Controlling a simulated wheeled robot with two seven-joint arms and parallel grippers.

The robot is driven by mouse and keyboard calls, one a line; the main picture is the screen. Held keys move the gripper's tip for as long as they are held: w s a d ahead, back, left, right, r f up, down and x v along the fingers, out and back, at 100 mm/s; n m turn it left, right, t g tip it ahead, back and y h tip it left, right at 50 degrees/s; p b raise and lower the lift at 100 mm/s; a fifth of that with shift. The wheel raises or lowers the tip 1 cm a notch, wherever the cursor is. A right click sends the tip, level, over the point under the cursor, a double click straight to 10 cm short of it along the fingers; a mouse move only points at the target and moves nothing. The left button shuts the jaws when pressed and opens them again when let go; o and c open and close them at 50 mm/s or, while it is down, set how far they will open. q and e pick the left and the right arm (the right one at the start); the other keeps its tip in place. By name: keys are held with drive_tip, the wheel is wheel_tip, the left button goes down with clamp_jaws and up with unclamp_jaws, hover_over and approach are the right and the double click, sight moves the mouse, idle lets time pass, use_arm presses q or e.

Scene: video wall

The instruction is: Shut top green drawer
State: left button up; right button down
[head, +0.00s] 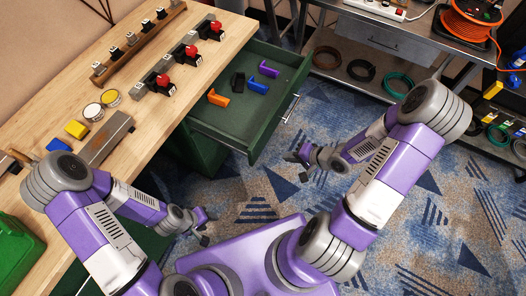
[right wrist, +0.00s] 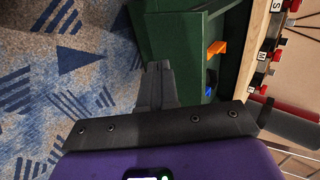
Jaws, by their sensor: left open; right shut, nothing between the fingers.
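The top green drawer (head: 277,115) is pulled far out from under the wooden workbench, toward the carpeted floor. A pale bar handle (head: 291,108) is on its front. Inside lie an orange piece (head: 218,98), a black piece, a blue piece and a purple piece. My right gripper (head: 302,158) is shut and empty, over the floor just in front of the drawer's near front corner. In the right wrist view, its fingers (right wrist: 157,85) overlap the green drawer (right wrist: 165,38); contact is unclear. My left gripper (head: 207,226) is open and empty, low beside the bench.
A green bin (head: 18,245) is at the lower left. A metal shelf with coiled cables (head: 361,70) stands at the back right.

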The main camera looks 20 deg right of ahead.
sight(256, 152)
drive_tip(key=b+x, duration=0.2)
drive_tip(key=x, duration=0.2)
drive_tip(key=r+b+x, duration=0.1)
drive_tip(key=b+x, duration=0.1)
drive_tip(key=x, duration=0.2)
drive_tip(key=w+a+b+x, duration=0.1)
drive_tip(key=b+x, duration=0.1)
drive_tip(key=x, duration=0.1)
drive_tip(key=shift+w+a+b, duration=0.2)
drive_tip(key=shift+a+b, duration=0.05)
drive_tip(key=shift+b, duration=0.15)
drive_tip(key=shift+w+a, duration=0.25)
drive_tip(key=shift+w, duration=0.05)
drive_tip(key=shift+r, duration=0.1)
